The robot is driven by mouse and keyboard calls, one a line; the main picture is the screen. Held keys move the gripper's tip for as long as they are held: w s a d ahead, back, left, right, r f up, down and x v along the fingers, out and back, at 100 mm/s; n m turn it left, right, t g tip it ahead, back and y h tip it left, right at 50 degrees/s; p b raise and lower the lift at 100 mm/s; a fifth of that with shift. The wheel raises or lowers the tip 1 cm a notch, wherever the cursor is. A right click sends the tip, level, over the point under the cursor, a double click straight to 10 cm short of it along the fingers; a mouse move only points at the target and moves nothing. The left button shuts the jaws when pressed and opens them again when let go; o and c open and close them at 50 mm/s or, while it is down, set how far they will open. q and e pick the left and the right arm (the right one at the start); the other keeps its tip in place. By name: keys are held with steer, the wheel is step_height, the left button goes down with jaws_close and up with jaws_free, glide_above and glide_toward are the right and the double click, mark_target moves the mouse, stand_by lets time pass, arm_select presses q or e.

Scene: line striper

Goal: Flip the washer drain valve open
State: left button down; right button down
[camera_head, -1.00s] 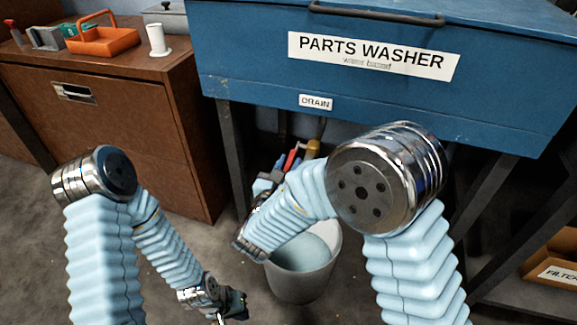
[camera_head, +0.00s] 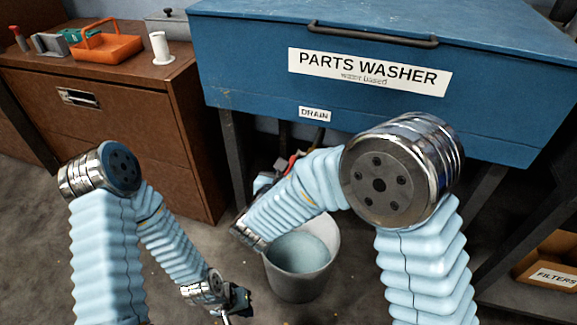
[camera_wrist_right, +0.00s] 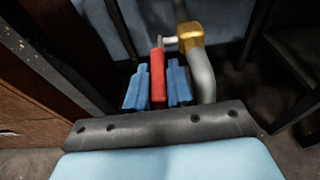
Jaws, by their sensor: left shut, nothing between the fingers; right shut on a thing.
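The drain valve shows in the right wrist view as a brass body (camera_wrist_right: 190,36) on a grey curved pipe (camera_wrist_right: 203,75). Its red handle (camera_wrist_right: 158,75) stands between the blue fingers of my right gripper (camera_wrist_right: 157,88), which is shut on it. In the head view, a bit of the red handle (camera_head: 292,162) shows below the DRAIN label (camera_head: 314,114); my right forearm hides most of the valve. My left gripper (camera_head: 228,312) is shut and empty, low at the bottom edge, away from the valve.
The blue parts washer (camera_head: 260,75) stands on dark legs above the valve. A grey bucket (camera_head: 300,286) with pale blue contents is on the floor below. A brown cabinet (camera_head: 130,130) stands left, with an orange tray (camera_head: 108,48) on top. A FILTERS box (camera_head: 548,262) is at right.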

steer(key=c, duration=1.4)
jaws_free()
steer(key=shift+o, duration=0.2)
steer(key=v, duration=1.4)
steer(key=shift+d+f, duration=0.1)
